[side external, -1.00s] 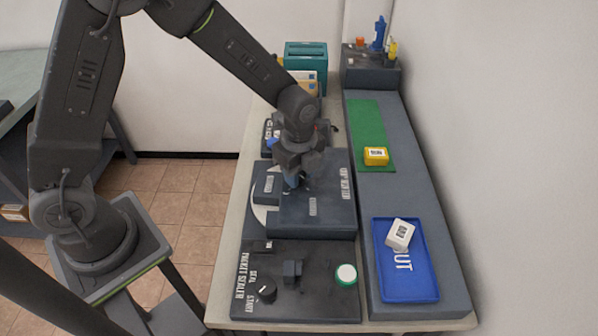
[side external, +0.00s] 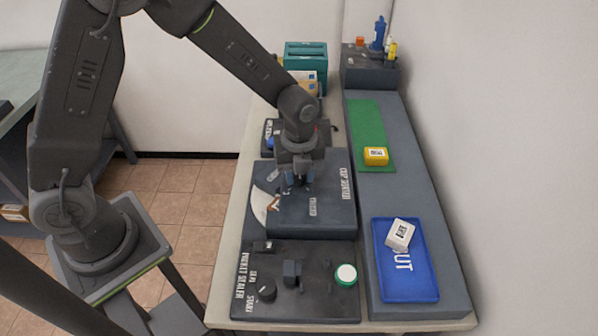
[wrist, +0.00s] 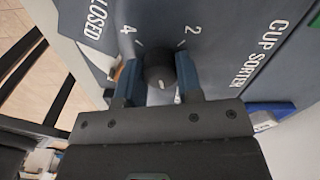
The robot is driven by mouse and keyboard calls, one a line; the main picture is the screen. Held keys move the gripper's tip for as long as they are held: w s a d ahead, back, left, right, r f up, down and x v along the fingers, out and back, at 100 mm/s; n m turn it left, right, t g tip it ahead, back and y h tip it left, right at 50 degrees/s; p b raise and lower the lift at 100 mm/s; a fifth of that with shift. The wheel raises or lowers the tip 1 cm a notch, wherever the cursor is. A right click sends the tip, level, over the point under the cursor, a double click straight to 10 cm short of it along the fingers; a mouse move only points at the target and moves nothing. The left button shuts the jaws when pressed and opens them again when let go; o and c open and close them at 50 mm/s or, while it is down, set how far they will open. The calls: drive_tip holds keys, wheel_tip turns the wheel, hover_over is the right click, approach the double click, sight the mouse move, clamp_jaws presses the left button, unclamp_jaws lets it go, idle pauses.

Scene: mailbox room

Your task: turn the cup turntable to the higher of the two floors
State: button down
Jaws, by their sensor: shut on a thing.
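The cup sorter (side external: 325,215) is a dark grey box on the bench, lettered "CUP SORTER" in the wrist view (wrist: 225,75). A pale disc, seemingly the turntable (side external: 262,203), shows partly at its left edge with a brown and blue mark on it. My gripper (side external: 299,184) is down at the sorter's top. In the wrist view its blue fingers are shut on a round dark knob (wrist: 160,70), one on each side. The numbers 4 and 2 are printed beyond the knob. A small white mark shows on the knob's near side. Other numbers are hidden.
The packet sealer (side external: 315,285) with its knobs is at the front. A blue tray (side external: 410,290) with a white box (side external: 399,235) lies right, below a yellow block (side external: 376,156) on a green mat (side external: 369,120). A wall runs along the right.

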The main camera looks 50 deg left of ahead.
drive_tip(key=shift+m, duration=5.9)
drive_tip(key=c, duration=0.8)
unclamp_jaws()
wheel_tip(320, 180, up, 14)
drive_tip(key=shift+d+f, duration=0.1)
